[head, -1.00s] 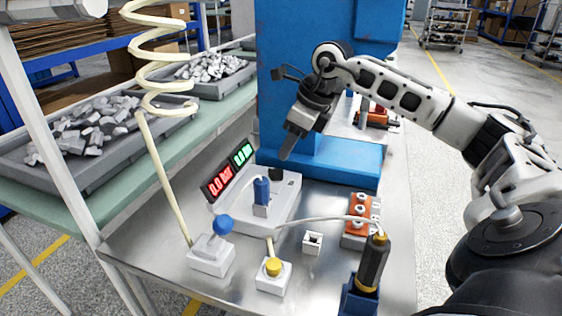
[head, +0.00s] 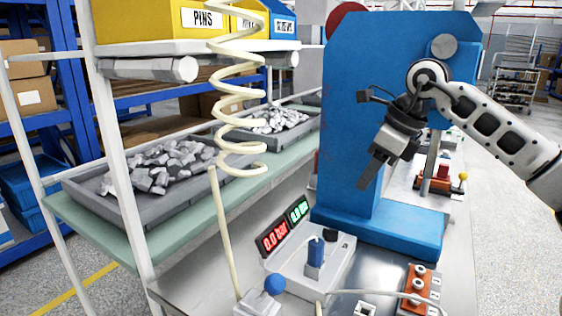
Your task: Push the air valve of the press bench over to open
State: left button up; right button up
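The air valve has a blue ball knob (head: 275,285) on a white base (head: 257,305) at the bottom of the head view, and its lower part is cut off by the frame edge. A cream coiled hose (head: 228,235) runs down to it. Behind it a red display (head: 272,240) reads 0.0 bar. My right gripper (head: 367,180) hangs in front of the blue press column, above and to the right of the valve, well apart from it. Its fingers point down and overlap in this view, so their gap is hidden. My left gripper is not in view.
The blue press (head: 370,110) stands right of the valve. A white unit with a blue plug (head: 315,255) and an orange block (head: 418,285) are on the bench. A shelf with grey trays of metal parts (head: 85,192) is at left. Open space lies between gripper and knob.

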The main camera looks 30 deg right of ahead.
aim_at(275, 283)
jog(key=k, duration=1.5)
